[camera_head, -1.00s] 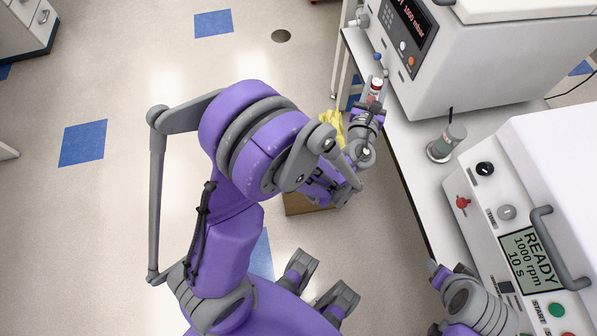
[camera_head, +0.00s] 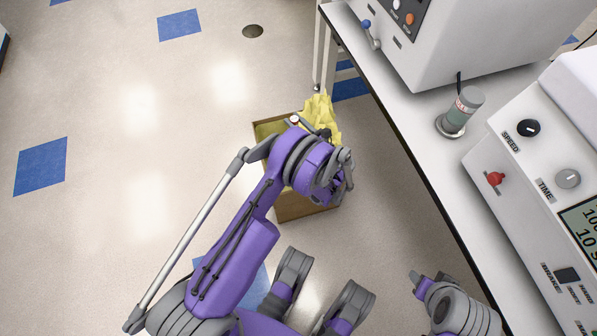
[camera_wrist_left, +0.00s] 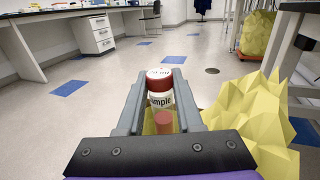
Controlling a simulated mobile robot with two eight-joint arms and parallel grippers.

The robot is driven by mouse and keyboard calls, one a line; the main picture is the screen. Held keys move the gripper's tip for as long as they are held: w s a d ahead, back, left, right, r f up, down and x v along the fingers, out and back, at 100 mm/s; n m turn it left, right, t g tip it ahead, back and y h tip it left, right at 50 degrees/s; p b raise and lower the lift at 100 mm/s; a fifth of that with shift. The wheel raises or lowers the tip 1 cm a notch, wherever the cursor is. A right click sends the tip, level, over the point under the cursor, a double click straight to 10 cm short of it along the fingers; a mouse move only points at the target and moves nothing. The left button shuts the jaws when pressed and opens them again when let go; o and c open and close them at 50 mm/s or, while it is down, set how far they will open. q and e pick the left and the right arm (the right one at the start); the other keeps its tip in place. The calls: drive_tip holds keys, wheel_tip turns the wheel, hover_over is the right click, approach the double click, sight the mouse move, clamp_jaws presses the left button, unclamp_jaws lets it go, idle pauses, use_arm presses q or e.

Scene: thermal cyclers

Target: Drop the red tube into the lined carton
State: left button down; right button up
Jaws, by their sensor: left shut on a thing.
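The red tube (camera_wrist_left: 160,88), with a red cap and a white label reading "Sample", stands between the fingers of my left gripper (camera_wrist_left: 163,100) in the left wrist view. The gripper is shut on it. In the head view the left gripper (camera_head: 303,124) is over the lined carton (camera_head: 300,208), partly hidden by my own arm. The carton is brown, on the floor, with a crumpled yellow liner (camera_head: 322,112) rising above its far right side. The liner also shows beside and beyond the fingers in the wrist view (camera_wrist_left: 258,118). The tube's lower end is not clear.
A white bench (camera_head: 400,120) runs along the right, its edge close to the carton. It carries white machines and a grey-green cylinder (camera_head: 460,110) on a stand. The floor left of the carton is clear. Part of my right arm shows at bottom right.

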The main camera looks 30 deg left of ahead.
use_arm(q)
drive_tip(key=shift+f+b, duration=1.45)
drive_tip(key=shift+f, duration=1.6)
drive_tip(key=shift+s, duration=0.1)
drive_tip(key=shift+c, duration=2.4)
unclamp_jaws()
drive_tip(key=p+v, duration=0.2)
drive_tip(key=v, duration=0.8)
drive_tip(key=shift+d, duration=0.35)
drive_tip(key=shift+r, duration=0.15)
